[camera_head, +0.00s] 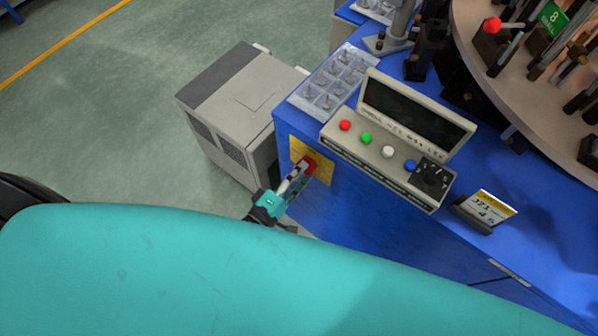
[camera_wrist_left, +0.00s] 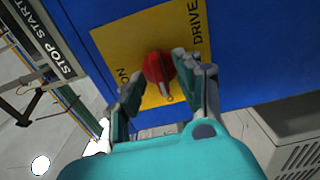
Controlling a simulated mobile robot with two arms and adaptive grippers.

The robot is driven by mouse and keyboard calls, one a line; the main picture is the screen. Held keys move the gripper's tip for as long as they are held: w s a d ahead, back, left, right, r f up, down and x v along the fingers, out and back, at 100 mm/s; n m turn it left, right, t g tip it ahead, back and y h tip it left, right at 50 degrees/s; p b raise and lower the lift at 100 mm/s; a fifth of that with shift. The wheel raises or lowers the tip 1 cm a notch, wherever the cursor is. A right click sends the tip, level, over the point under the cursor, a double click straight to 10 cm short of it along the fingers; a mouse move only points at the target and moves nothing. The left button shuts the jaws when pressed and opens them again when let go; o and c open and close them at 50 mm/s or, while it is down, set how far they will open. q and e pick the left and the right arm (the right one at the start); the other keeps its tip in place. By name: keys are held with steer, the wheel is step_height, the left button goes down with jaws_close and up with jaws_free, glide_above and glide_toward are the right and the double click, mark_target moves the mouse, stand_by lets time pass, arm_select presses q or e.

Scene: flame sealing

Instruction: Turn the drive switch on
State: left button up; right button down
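The drive switch is a red rotary knob (camera_wrist_left: 157,66) on a yellow plate (camera_wrist_left: 112,42) fixed to the blue cabinet side. The plate reads DRIVE at its right and ON at its left in the left wrist view. The knob's narrow end points down in that view, not straight at the ON label. My left gripper (camera_wrist_left: 160,72) has one finger on each side of the knob, tips apparently touching it. In the head view, the left gripper (camera_head: 304,168) reaches the red knob (camera_head: 310,163) on the yellow plate (camera_head: 323,168). My right gripper is not in view.
A control box (camera_head: 400,185) with coloured buttons and a black dial sits on the blue bench (camera_head: 440,228) above the switch. A grey cabinet (camera_head: 240,105) stands close to the left. A tray of small parts (camera_head: 330,80) lies behind the box.

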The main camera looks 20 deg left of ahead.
arm_select(q)
steer(key=shift+c, duration=0.4)
jaws_close()
steer(key=shift+m, duration=0.4)
steer(key=m+p, duration=0.6)
steer(key=m, duration=1.1)
stand_by(0.3)
